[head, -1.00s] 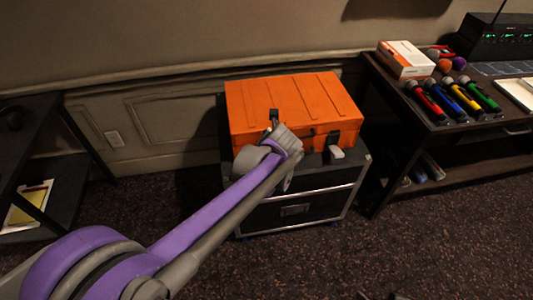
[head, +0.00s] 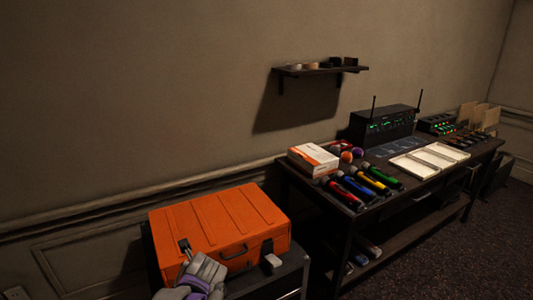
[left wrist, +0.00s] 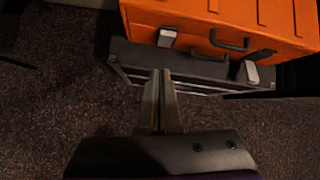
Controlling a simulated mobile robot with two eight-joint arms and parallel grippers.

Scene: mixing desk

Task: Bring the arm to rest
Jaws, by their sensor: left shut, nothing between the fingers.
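My left gripper (head: 204,272) is low in the head view, in front of the orange case (head: 222,225). In the left wrist view its two fingers (left wrist: 161,74) are together with nothing between them. They point toward the front edge of the dark cabinet (left wrist: 185,66) under the case (left wrist: 215,22), and appear apart from the case. The case lid is down. Two grey latches, a left one (left wrist: 166,37) and a right one (left wrist: 248,73), show on its front. Most of my left arm is outside the head view. My right gripper is not in view.
A desk (head: 400,198) to the right holds a white-orange box (head: 313,160), several coloured microphones (head: 357,187), pale trays (head: 430,158) and a black receiver with antennas (head: 385,126). A small wall shelf (head: 318,70) hangs above. Carpet (head: 470,230) in front of the desk is clear.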

